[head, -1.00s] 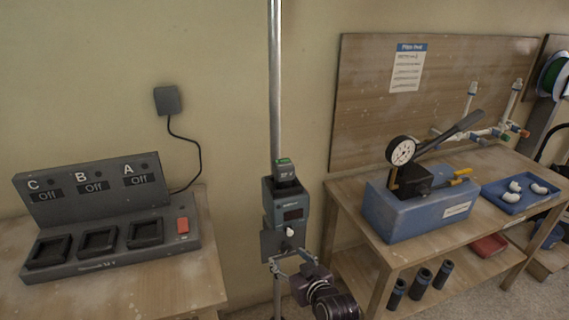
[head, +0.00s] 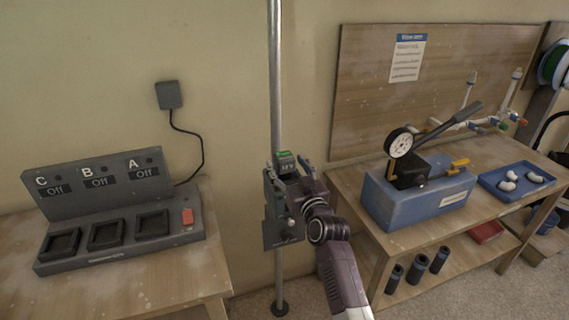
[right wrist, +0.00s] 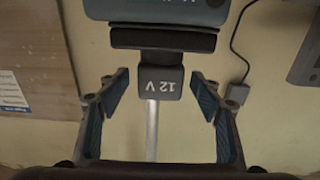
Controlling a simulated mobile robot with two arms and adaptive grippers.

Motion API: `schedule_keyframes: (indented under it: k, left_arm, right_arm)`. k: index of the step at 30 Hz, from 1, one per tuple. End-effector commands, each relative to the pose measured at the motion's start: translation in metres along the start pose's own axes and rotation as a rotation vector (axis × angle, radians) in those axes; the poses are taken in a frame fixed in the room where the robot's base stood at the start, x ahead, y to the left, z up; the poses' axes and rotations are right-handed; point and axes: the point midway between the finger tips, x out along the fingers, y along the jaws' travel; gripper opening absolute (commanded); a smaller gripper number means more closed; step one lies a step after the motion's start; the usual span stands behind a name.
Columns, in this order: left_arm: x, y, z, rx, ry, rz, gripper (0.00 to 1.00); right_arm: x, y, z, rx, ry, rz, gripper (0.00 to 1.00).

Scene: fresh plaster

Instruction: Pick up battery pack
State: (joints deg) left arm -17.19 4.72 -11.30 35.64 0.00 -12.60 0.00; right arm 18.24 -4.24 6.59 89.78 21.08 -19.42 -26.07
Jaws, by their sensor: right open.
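The battery pack (head: 286,161) is a dark block with a green top, seated upright in the top of a grey-blue device on a metal pole. In the right wrist view the battery pack (right wrist: 160,85) reads "12 V". My right gripper (head: 287,172) is at the battery pack and covers much of the device. In the right wrist view its open fingers (right wrist: 160,78) stand one on each side of the battery pack, with gaps visible on both sides. My left gripper is not in view.
The pole (head: 275,80) rises beside my right gripper. A charging station (head: 118,229) with several empty bays sits on the left table. A blue box with a gauge (head: 417,199) and a blue tray (head: 516,192) stand on the right bench. The floor between shows free room.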

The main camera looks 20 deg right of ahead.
Motion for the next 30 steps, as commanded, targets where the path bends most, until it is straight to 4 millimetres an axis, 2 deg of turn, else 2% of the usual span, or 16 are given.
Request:
schedule_keyframes:
  k: [6, 15, 30]
  left_arm:
    - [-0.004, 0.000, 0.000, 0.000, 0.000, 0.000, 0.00]
    - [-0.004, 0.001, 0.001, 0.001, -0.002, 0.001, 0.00]
    - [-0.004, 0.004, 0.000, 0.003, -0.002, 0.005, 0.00]
  right_arm:
    - [0.020, 0.000, 0.000, -0.001, 0.000, 0.000, 0.59]
    - [0.022, 0.000, 0.000, -0.001, 0.000, 0.000, 0.58]
    - [0.021, 0.000, 0.001, -0.001, -0.001, 0.000, 0.04]
